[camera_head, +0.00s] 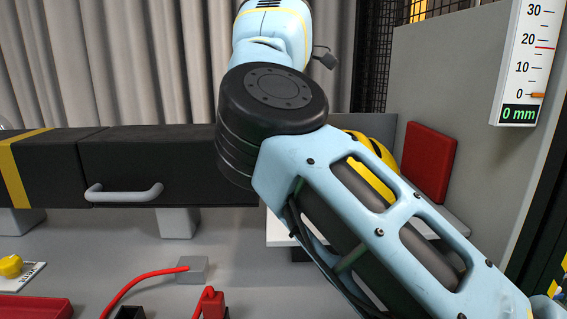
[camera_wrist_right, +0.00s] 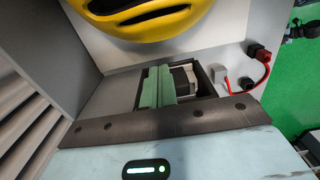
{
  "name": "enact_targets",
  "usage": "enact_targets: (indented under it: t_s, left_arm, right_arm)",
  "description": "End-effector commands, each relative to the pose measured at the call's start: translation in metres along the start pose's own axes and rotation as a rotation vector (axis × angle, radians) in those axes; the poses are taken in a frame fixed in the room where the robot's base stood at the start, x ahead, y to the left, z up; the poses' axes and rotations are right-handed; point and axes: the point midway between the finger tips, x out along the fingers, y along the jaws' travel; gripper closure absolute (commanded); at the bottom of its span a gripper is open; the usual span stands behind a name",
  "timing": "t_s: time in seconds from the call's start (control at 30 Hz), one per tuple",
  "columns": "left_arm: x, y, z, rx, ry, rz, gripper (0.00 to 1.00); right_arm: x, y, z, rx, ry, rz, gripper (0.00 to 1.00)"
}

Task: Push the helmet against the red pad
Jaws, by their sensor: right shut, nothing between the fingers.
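The yellow helmet (camera_head: 386,156) with black vents is mostly hidden behind my right arm in the head view. The red pad (camera_head: 429,162) stands upright just right of the helmet; I cannot tell whether they touch. The helmet fills the top of the right wrist view (camera_wrist_right: 165,27). My right gripper (camera_wrist_right: 158,84) is shut and empty. Its green fingers are below the helmet in that picture, with a visible gap between them. The head view hides this gripper behind my arm. My left gripper is not in view.
A gauge (camera_head: 519,60) at the upper right reads 0 mm. A black padded beam with a grey handle (camera_head: 124,193) lies at the left. A grey block (camera_head: 192,270) with a red cable, a red clamp (camera_head: 211,304) and a yellow knob (camera_head: 10,266) are on the bench.

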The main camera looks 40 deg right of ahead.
Motion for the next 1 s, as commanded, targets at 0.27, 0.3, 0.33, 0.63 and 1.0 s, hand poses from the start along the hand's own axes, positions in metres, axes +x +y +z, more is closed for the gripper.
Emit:
enact_targets:
  t_s: [0.27, 0.3, 0.33, 0.63, 1.0]
  left_arm:
    - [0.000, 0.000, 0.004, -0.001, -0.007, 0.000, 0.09]
    - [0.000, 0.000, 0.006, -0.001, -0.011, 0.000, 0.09]
    - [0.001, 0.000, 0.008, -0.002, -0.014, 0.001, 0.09]
    - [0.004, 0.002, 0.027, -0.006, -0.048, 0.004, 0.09]
    - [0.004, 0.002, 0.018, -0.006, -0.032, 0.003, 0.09]
  right_arm:
    - [0.005, 0.000, -0.001, 0.002, 0.000, -0.003, 1.00]
    - [0.008, 0.000, -0.001, 0.003, -0.001, -0.004, 1.00]
    - [0.011, 0.000, -0.001, 0.003, -0.003, -0.005, 1.00]
    - [0.060, 0.000, -0.002, 0.001, -0.003, -0.005, 1.00]
    - [0.097, -0.001, 0.000, -0.001, 0.001, -0.001, 1.00]
